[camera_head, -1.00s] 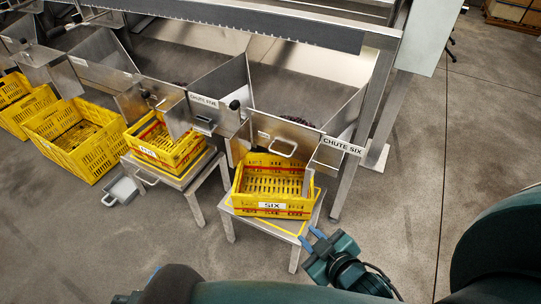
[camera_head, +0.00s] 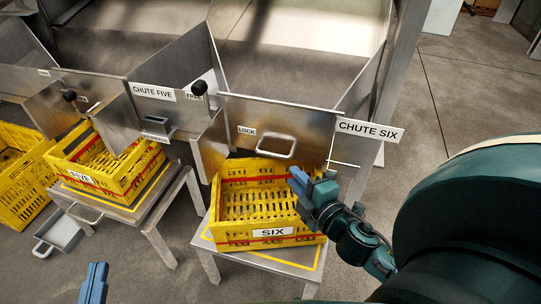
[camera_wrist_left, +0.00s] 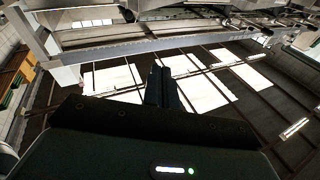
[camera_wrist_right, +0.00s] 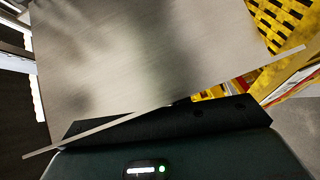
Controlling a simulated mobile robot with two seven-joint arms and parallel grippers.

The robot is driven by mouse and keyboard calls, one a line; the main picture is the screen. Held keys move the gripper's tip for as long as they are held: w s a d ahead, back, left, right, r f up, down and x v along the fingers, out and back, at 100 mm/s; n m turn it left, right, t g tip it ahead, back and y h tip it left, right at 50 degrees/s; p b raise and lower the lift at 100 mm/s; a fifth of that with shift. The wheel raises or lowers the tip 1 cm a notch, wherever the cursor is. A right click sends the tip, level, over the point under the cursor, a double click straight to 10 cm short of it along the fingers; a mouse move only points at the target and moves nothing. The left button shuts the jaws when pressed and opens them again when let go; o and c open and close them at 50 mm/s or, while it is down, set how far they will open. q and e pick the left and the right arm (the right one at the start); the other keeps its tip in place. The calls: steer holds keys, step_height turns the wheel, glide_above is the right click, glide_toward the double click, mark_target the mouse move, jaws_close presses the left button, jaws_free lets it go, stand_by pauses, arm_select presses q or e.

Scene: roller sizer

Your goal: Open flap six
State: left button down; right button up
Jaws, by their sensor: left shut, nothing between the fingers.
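Flap six is a grey metal plate (camera_head: 309,121) at the front of chute six, with a bar handle (camera_head: 276,146) and a LOCK label at its left. It stands upright across the chute mouth. The CHUTE SIX sign (camera_head: 369,130) is at its right. My right gripper (camera_head: 299,181) is below and right of the handle, above the yellow crate SIX (camera_head: 273,232), apart from the handle. In the right wrist view a metal sheet (camera_wrist_right: 140,60) hides its fingertips, so its opening is unclear. My left gripper (camera_head: 93,283) is shut and empty at the lower left, far from the flap.
Crate SIX sits on a metal stand (camera_head: 262,257). A black knob (camera_head: 199,88) is at the flap's upper left. Chute five's crate (camera_head: 108,166) and a grey pan (camera_head: 57,234) are left. Floor is open between the stands and at the right.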

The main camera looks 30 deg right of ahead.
mark_target(273, 155)
steer(key=w, duration=0.3)
steer(key=w+f+b, duration=0.1)
steer(key=w, duration=0.3)
steer(key=w+b, duration=0.1)
steer(key=w, duration=0.3)
steer(key=shift+w+d+f, duration=0.2)
steer(key=shift+d+f, duration=0.1)
steer(key=shift+d, duration=0.1)
steer(key=shift+c, duration=0.3)
jaws_close()
